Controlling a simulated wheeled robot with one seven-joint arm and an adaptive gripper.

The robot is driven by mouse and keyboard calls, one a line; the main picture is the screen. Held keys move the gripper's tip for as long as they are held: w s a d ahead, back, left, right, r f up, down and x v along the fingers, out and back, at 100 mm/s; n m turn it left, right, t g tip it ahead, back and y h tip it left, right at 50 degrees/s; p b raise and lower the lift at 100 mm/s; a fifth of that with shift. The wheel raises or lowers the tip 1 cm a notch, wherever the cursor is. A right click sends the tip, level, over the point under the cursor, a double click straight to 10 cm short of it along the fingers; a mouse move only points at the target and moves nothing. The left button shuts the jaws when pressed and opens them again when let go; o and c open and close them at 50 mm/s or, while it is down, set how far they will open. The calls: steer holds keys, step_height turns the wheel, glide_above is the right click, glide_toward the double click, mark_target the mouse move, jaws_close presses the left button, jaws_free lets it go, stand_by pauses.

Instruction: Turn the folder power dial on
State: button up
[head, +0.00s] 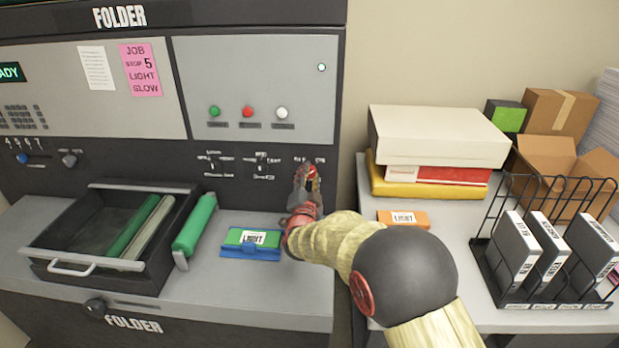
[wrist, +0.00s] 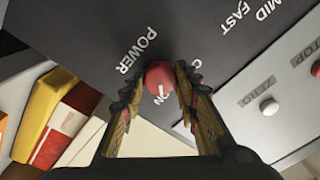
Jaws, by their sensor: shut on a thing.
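The folder power dial (wrist: 158,76) is a red round knob with a white pointer mark on the dark panel, beside the word POWER in the wrist view. The ON lettering by it is partly covered by my fingers. My gripper (wrist: 159,92) has its two fingers on either side of the knob, shut on it. In the head view my gripper (head: 307,182) reaches the right end of the dark strip of the folder machine (head: 260,85) and mostly hides the dial.
On the right, a side table (head: 445,235) holds boxes (head: 440,135) and a wire rack (head: 545,290).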

steer(key=o, duration=1.1)
steer(key=shift+o, duration=0.2)
steer(key=s, duration=1.2)
steer(key=shift+a+f, duration=0.2)
steer(key=shift+f, duration=0.15)
steer(key=shift+r, duration=0.1)
